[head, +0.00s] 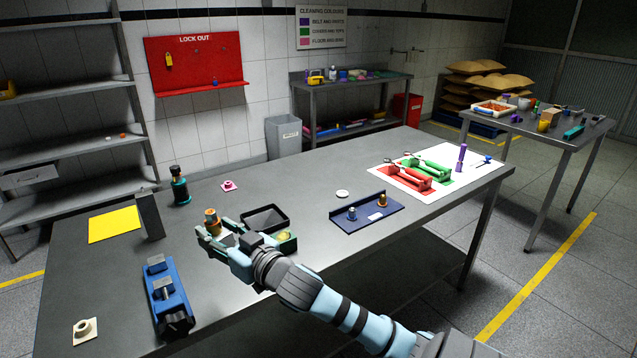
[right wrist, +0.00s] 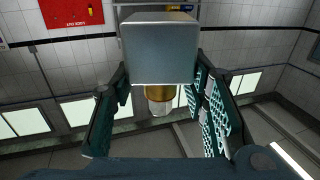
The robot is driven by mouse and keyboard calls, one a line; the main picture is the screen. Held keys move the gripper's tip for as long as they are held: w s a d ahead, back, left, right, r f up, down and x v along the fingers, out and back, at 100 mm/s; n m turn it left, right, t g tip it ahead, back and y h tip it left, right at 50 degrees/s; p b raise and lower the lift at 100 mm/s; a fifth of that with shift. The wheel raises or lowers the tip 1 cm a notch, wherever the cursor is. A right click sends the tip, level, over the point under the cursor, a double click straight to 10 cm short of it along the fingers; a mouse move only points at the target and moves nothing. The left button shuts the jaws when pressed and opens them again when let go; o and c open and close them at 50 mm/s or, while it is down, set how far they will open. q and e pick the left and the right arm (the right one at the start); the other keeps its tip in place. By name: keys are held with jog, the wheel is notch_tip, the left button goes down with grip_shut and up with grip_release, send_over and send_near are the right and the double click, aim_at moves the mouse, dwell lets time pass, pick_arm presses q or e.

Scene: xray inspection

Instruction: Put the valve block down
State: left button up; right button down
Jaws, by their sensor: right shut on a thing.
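The valve block, a grey metal cube (right wrist: 160,48) with a brass fitting (right wrist: 158,95) and a pale clear end, is between the fingers of my right gripper (right wrist: 163,100) in the right wrist view. In the head view my right gripper (head: 216,240) is shut on it above the near left part of the table, and the block's brass top (head: 211,217) shows beyond the fingers. Its lower part is mostly hidden there. I cannot tell the exact gap to the table. My left gripper is not in view.
A blue vise (head: 155,278), grey upright plate (head: 150,215) and yellow sheet (head: 113,226) are left. A dark blue fixture (head: 349,225) stands further right. Bare table (head: 105,275) shows between them.

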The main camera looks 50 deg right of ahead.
jog(key=w+d+r+m+g+h+b, duration=0.1)
jog(key=w+d+r+m+h+b, duration=0.15)
jog(key=d+h, duration=0.4)
jog(key=shift+m+y, duration=0.35)
jog(key=shift+y, duration=0.5)
jog(key=f+b, duration=0.2)
jog(key=f, duration=0.4)
jog(key=d+f+b, duration=0.1)
jog(key=f+b, duration=0.1)
jog(key=f, duration=0.4)
jog(key=f+b, duration=0.2)
jog(key=f, duration=0.5)
jog(key=shift+w+d+f, duration=0.1)
jog(key=shift+w+d, duration=0.15)
jog(key=shift+w, duration=0.15)
jog(key=c, duration=0.9)
grip_release()
jog(key=shift+c, duration=0.2)
jog(key=shift+s, duration=0.1)
